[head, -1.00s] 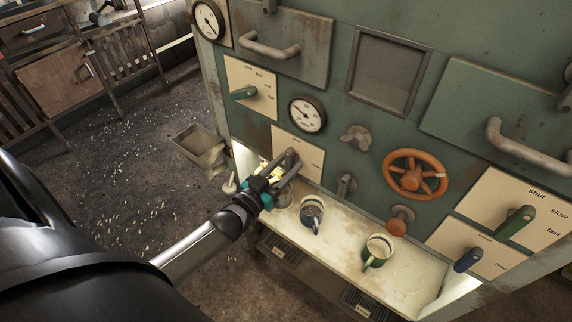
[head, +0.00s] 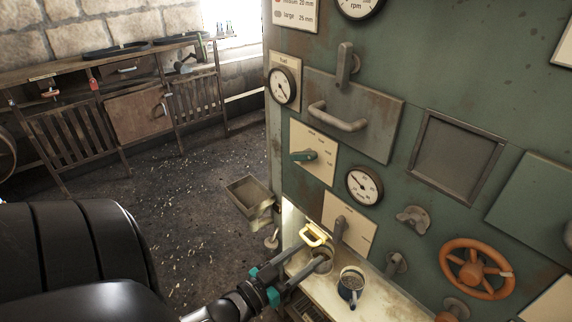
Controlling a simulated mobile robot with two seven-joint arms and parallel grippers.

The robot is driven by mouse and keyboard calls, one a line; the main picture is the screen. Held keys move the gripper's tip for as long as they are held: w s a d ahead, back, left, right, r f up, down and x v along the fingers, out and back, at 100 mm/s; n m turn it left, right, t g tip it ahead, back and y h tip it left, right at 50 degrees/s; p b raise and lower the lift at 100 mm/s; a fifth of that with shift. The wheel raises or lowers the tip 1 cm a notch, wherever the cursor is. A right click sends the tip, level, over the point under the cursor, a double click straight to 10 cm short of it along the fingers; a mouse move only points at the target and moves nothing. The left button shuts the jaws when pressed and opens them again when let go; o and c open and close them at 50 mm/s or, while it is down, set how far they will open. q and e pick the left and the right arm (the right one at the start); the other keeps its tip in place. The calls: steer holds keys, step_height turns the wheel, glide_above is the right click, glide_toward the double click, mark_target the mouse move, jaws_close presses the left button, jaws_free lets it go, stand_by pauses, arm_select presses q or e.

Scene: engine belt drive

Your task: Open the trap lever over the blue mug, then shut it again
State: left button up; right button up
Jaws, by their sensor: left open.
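The blue mug (head: 350,288), dark blue with a pale rim, stands on the lit shelf (head: 384,308) below the green panel. My left gripper (head: 311,257), with teal pads, is open to the left of the mug. Its fingers point up and right, just below a yellow handle (head: 316,235). A round part shows between and behind the fingers; I cannot tell what it is. A grey lever (head: 340,228) sits on a cream plate above the mug's left. Another grey lever (head: 395,264) is above its right. I cannot tell which is the trap lever. My right gripper is out of view.
An orange handwheel (head: 477,268) juts out at the right. A teal-handled lever (head: 304,155) and a gauge (head: 364,186) are higher on the panel. A metal tray (head: 249,194) hangs at the panel's left edge. The floor to the left is open.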

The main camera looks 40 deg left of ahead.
arm_select(q)
steer(key=shift+s+a, duration=0.2)
steer(key=shift+s, duration=2.5)
steer(key=shift+f, duration=0.1)
steer(key=s+d+f+g+b, duration=0.1)
steer(key=s+f+g+b, duration=0.2)
steer(key=f, duration=0.8)
steer(key=s+d+f+g+y+b, duration=0.1)
steer(key=s+f+g+b, duration=0.2)
steer(key=f, duration=0.9)
steer(key=s+d+f+g+b, duration=0.1)
steer(key=s+f+g+b, duration=0.25)
steer(key=f, duration=0.75)
steer(key=s+d+f+m+g+b, duration=0.1)
steer(key=s+d+f+g+b, duration=0.2)
steer(key=s+f, duration=0.5)
steer(key=s+d+f+g+b, duration=0.3)
steer(key=s+f+g+b, duration=0.1)
steer(key=s+f, duration=0.4)
step_height(320, 180, down, 2)
steer(key=shift+d+f+m, duration=0.25)
steer(key=shift+d+m, duration=0.05)
steer(key=shift+m, duration=0.1)
steer(key=shift+g, duration=0.25)
steer(key=shift+c, duration=0.2)
